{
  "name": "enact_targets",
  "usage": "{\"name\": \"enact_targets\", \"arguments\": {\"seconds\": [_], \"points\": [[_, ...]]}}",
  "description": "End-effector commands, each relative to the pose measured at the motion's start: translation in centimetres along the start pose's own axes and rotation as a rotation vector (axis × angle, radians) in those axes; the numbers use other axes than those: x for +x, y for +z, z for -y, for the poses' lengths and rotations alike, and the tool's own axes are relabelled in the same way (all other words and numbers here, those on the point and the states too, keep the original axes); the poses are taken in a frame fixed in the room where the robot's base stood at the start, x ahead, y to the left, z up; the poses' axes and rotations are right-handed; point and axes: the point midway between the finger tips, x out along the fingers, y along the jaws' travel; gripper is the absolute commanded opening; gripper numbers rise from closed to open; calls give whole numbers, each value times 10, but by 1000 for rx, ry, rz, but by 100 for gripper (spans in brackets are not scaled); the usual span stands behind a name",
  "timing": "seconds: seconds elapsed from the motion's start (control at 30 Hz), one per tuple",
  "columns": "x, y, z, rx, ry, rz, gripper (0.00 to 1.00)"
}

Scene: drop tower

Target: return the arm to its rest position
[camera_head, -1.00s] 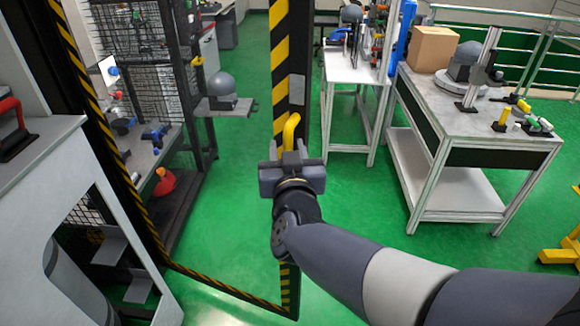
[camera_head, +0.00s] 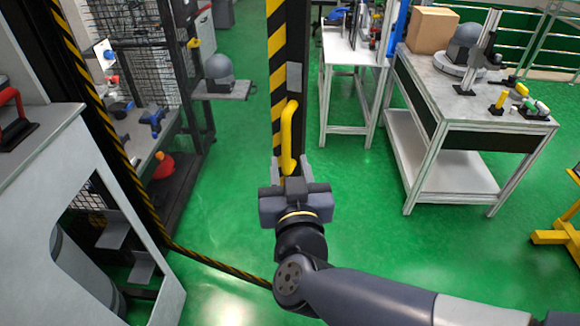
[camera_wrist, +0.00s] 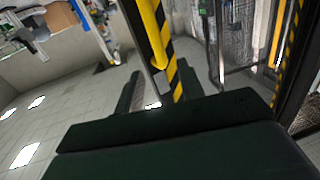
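My gripper (camera_head: 291,168) is in the lower middle of the head view, with its two fingers apart and nothing between them that I can see held. A yellow handle (camera_head: 289,135) on the black-and-yellow striped post (camera_head: 278,60) stands just beyond the fingertips. In the wrist view the fingers (camera_wrist: 158,92) are also spread, and the yellow handle (camera_wrist: 153,28) shows past them, apart from them. My arm reaches in from the lower right of the head view.
A striped frame edge (camera_head: 130,180) runs down the left and along the floor. A grey cabinet (camera_head: 50,150) stands at left, a workbench (camera_head: 470,130) with a cardboard box (camera_head: 432,30) at right. Green floor (camera_head: 370,215) is clear between.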

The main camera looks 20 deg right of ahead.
Motion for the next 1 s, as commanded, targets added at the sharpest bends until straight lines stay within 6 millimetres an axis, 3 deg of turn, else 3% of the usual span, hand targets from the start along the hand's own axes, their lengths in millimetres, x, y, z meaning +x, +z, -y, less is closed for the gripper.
{"name": "enact_targets", "arguments": {"seconds": [0.47,0.73,1.0], "points": [[5,1,0,-1,1,1,37],[29,2,-2,-1,6,2,37],[67,3,-2,-2,6,4,37]]}}
